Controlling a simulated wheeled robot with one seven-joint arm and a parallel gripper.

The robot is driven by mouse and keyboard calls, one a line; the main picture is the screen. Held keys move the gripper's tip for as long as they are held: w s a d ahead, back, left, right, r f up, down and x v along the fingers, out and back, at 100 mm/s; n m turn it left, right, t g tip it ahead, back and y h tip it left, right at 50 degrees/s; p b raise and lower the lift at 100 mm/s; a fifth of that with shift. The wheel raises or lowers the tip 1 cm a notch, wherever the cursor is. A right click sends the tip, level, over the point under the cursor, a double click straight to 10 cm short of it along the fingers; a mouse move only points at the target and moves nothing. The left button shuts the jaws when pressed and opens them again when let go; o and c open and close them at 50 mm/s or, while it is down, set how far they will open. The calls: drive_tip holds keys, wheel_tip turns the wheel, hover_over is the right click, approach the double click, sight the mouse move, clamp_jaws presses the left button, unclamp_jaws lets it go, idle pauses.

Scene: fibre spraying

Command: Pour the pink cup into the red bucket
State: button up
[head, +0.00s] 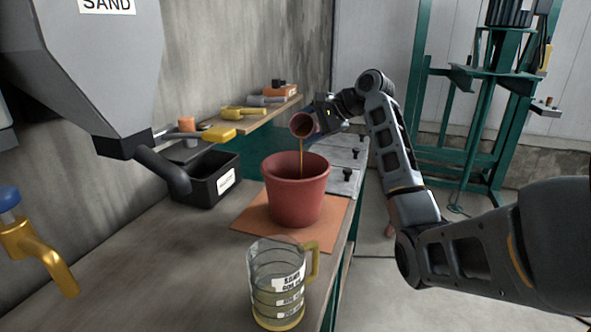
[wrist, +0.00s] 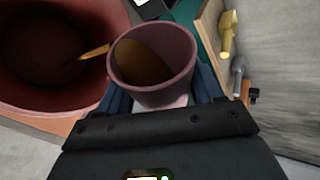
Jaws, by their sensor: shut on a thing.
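The red bucket (head: 296,190) stands upright on an orange mat (head: 247,216) on the bench. The pink cup (head: 303,125) is tilted above the bucket's back right rim, and a thin brown stream falls from its lip into the bucket. My gripper (head: 325,118) is shut on the cup. In the wrist view the cup (wrist: 153,75) sits between the fingers with brown liquid inside. The stream runs left from the cup's lip over the bucket (wrist: 62,99), whose inside is dark. How much is in the bucket cannot be told.
A clear measuring jug (head: 277,285) with a yellow handle stands in front of the bucket. A black bin (head: 211,180) sits behind left, under the grey sand hopper (head: 92,55). A brass tap (head: 45,250) is at left. A shelf (head: 258,118) holds tools at the back.

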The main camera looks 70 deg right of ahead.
drive_tip(key=shift+a+r+n+h+b, duration=0.1)
drive_tip(key=shift+r+n+h+b, duration=0.4)
drive_tip(key=shift+b, duration=1.6)
drive_tip(key=shift+s+a+f+n+h, duration=0.15)
drive_tip(key=shift+a+f+h, duration=0.15)
drive_tip(key=shift+a, duration=0.15)
drive_tip(key=shift+w+a+f+n+h, duration=0.15)
drive_tip(key=shift+a+f+h, duration=0.15)
drive_tip(key=shift+a, duration=0.15)
drive_tip(key=shift+s+a+r+t+h, duration=0.1)
drive_tip(key=shift+r+t+h, duration=0.15)
drive_tip(key=shift+t+h, duration=0.05)
